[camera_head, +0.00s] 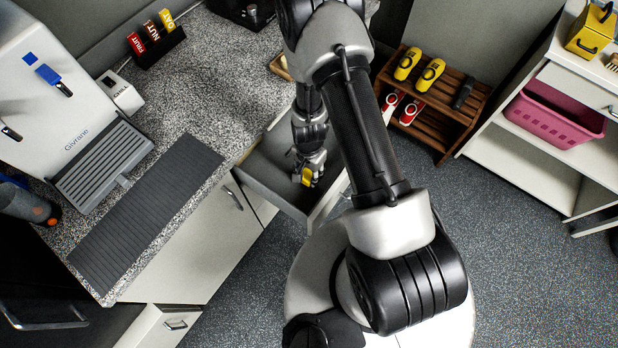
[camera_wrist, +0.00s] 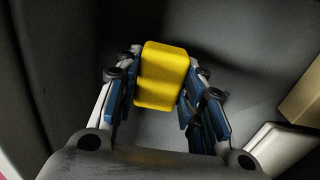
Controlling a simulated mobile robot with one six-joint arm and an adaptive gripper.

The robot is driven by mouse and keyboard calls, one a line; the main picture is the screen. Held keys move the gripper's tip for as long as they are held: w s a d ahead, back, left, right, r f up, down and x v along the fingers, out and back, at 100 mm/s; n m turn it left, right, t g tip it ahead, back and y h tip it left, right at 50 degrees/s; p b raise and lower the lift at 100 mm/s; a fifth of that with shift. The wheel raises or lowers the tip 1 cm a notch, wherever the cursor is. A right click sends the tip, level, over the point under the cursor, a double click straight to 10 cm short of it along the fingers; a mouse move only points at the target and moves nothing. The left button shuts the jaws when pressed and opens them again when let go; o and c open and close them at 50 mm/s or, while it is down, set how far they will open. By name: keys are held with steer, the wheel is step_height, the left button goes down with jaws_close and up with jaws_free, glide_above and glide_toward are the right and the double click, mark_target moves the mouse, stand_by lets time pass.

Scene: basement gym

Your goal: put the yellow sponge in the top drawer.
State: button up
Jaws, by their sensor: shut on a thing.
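The yellow sponge (camera_wrist: 162,75) is held between the two fingers of my gripper (camera_wrist: 160,100) in the wrist view. In the head view it shows as a small yellow patch (camera_head: 307,176) at the fingertips of my gripper (camera_head: 309,170). The top drawer (camera_head: 275,187) is pulled open under the speckled counter. My gripper and the sponge are over or inside the open drawer; the exact height above its floor is hard to judge. In the wrist view grey drawer walls (camera_wrist: 75,60) surround the gripper. My arm hides part of the drawer.
A coffee machine (camera_head: 75,110) and a dark ribbed mat (camera_head: 150,210) are on the counter. A wooden shoe rack (camera_head: 455,128) and a pink basket (camera_head: 555,120) stand right.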

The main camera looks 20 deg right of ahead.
mark_target(309, 177)
steer(key=shift+f+b, duration=1.05)
steer(key=shift+f, duration=0.6)
steer(key=shift+f, duration=0.2)
steer(key=o, duration=1)
